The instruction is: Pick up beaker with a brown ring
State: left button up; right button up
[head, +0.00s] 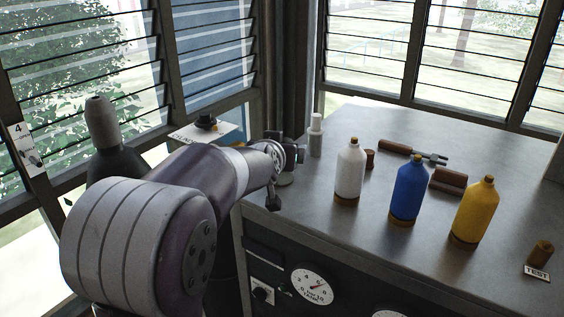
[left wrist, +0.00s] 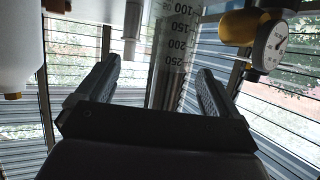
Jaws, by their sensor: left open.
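A clear graduated beaker (left wrist: 176,55) with dark scale marks shows in the left wrist view, beyond and between the two fingers of my left gripper (left wrist: 158,88). No brown ring can be made out on it. The fingers are apart, and I see no contact with the beaker. In the head view my left gripper (head: 282,168) is at the left edge of the bench top, beside a small pale object that it mostly hides. I cannot tell whether that object is the beaker. My right gripper is not in view.
On the bench (head: 330,220) stand a white bottle (head: 349,172), a blue bottle (head: 408,190), a yellow bottle (head: 475,211) and a small white bottle (head: 316,138). Brown-handled tools (head: 396,147) lie behind. A gauge (left wrist: 277,39) shows at right in the wrist view.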

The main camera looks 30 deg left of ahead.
pick_arm(q)
jog(key=w+a+f, duration=0.1)
jog(key=w+a+f+b, duration=0.1)
jog(key=w, duration=0.1)
jog(key=shift+w+a+f, duration=0.1)
jog(key=shift+w+f, duration=0.05)
jog(key=shift+w, duration=0.15)
jog(key=p+x, duration=0.1)
jog(key=x, duration=0.2)
jog(key=shift+w+a, duration=0.1)
jog(key=shift+w, duration=0.15)
jog(key=shift+s+d+r, duration=0.3)
jog(key=shift+s, duration=0.15)
jog(key=c, duration=0.6)
jog(key=shift+w+a+f, duration=0.1)
jog(key=c, duration=0.4)
jog(key=shift+w, duration=0.1)
jog(key=shift+c, duration=0.2)
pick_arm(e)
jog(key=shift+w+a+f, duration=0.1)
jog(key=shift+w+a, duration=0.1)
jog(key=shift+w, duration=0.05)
